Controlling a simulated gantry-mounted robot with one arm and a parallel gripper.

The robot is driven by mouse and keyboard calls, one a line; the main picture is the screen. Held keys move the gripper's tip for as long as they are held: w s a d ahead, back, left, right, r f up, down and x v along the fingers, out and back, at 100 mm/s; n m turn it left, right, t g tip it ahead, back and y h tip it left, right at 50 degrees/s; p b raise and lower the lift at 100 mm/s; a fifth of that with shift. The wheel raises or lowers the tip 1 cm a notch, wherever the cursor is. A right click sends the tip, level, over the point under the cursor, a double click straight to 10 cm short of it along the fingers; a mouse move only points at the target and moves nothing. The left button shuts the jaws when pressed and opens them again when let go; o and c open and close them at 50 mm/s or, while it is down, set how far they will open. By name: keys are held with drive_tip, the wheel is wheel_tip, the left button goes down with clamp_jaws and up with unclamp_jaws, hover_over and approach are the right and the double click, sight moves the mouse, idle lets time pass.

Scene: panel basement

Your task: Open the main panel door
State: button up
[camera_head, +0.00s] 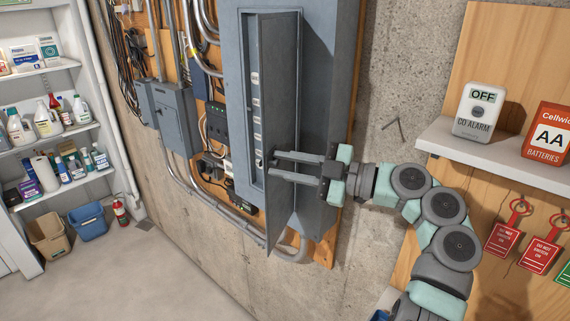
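The main panel (231,70) is a tall grey-blue metal box on the wall. Its door (281,90) is swung out from the box, and the inside with a column of breakers (257,110) shows to the left of the door. My gripper (272,168) reaches in from the right at the lower part of the door. Its two fingers are spread apart, with their tips at the door's free edge. I cannot tell whether the tips touch the door, and I see nothing held between them.
A shelf (437,137) with a CO alarm (479,112) and a batteries box (549,133) is at the right. Red tags (504,238) hang below it. A smaller grey box (174,118) and conduits are left of the panel. The floor (150,275) at lower left is clear.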

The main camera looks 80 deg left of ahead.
drive_tip(key=shift+o, duration=1.1)
drive_tip(key=shift+d, duration=0.1)
drive_tip(key=b+v, duration=0.2)
drive_tip(key=v, duration=0.8)
drive_tip(key=shift+w+d, duration=0.2)
drive_tip(key=shift+w, duration=0.1)
drive_tip(key=shift+r, duration=0.15)
